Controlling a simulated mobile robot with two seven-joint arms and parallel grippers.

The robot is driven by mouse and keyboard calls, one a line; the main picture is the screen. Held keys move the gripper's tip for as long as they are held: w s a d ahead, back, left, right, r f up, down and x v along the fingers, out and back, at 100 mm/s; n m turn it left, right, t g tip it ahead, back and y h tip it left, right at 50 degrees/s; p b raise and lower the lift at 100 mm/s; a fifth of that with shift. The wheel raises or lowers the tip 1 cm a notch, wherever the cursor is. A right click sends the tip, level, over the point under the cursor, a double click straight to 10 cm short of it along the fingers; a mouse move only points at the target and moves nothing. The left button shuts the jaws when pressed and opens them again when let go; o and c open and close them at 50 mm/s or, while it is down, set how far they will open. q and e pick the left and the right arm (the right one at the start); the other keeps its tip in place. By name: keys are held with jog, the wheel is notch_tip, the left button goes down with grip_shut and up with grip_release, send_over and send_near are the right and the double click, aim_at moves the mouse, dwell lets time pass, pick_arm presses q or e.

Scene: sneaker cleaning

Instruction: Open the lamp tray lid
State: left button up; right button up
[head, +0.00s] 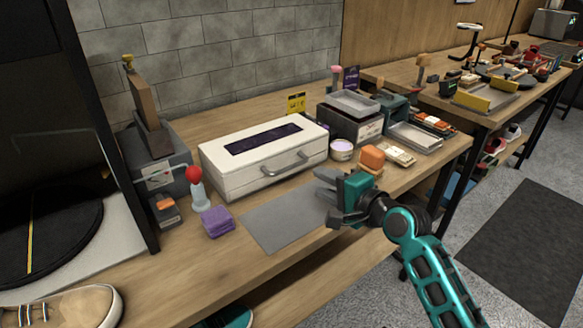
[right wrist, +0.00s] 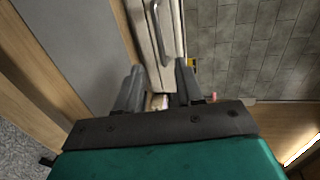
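The lamp tray is a white box (head: 265,160) with a dark purple window in its lid and a grey handle (head: 287,164) on its front. Its lid looks shut. In the right wrist view the white box (right wrist: 150,40) and its handle (right wrist: 161,32) show at the top, beyond the fingers. My right gripper (head: 324,186) is over the grey mat, in front and to the right of the box, apart from the handle. In the right wrist view its two fingers (right wrist: 158,80) are spread with nothing gripped between them. My left gripper is not in view.
A grey mat (head: 275,222) lies before the box. A purple sponge (head: 217,221) and a red-topped bottle (head: 197,188) stand to its left. A round tub (head: 342,149), an orange-topped brush (head: 372,160) and grey trays (head: 415,137) are to its right. A wall stands behind.

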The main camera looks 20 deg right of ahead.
aim_at(292, 168)
jog(key=b+x, duration=0.1)
jog(key=x, duration=0.9)
jog(key=shift+w+a+f+b, duration=0.1)
jog(key=shift+w+a+b, duration=0.05)
jog(key=shift+w+b, duration=0.2)
grip_shut()
